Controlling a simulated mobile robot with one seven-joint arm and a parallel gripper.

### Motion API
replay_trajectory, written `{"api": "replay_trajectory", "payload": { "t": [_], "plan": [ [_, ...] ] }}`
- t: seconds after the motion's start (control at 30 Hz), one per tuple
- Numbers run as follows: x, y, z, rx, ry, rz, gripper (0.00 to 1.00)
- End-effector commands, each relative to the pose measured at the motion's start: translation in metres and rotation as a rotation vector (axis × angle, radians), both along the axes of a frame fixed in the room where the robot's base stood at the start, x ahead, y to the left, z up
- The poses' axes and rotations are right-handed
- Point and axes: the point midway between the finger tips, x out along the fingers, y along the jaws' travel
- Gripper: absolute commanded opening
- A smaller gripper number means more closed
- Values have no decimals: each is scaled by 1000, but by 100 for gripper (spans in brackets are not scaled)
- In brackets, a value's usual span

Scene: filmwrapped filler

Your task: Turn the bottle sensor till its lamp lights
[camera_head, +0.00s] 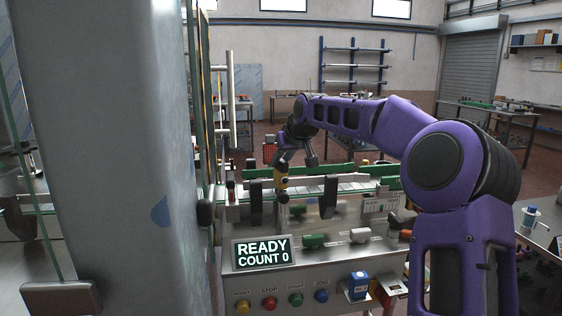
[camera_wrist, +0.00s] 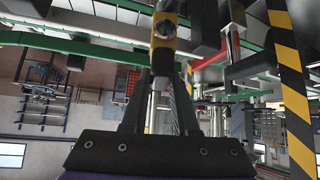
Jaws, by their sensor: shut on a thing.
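The bottle sensor appears to be the small yellow and black body (camera_head: 282,183) above the front of the filler's conveyor. In the wrist view the yellow body (camera_wrist: 164,27) sits at the fingertips, with a round pale spot on its face. My gripper (camera_head: 283,172) reaches down over the conveyor and is shut on it; its two dark fingers (camera_wrist: 161,45) converge on the body in the wrist view. I cannot make out a lit lamp on it. The display (camera_head: 263,252) reads READY, COUNT 0.
The conveyor (camera_head: 345,186) runs across with green rails, and dark brackets (camera_head: 256,203) stand on either side of my gripper. Below are yellow, red, green and blue buttons (camera_head: 296,299). A large grey panel (camera_head: 110,150) blocks the left. A striped post (camera_wrist: 291,90) stands close in the wrist view.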

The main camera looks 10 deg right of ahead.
Motion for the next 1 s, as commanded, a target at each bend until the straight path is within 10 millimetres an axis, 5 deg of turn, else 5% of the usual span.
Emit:
{"api": "replay_trajectory", "payload": {
  "t": [0.4, 0.83, 0.87, 1.0],
  "plan": [
    [-1, 2, -1, -3, 1, -230, 0],
    [-1, 0, 0, 1, 0, -266, 0],
    [-1, 0, 0, 1, 0, -266, 29],
    [-1, 0, 0, 1, 0, -266, 54]
  ]
}}
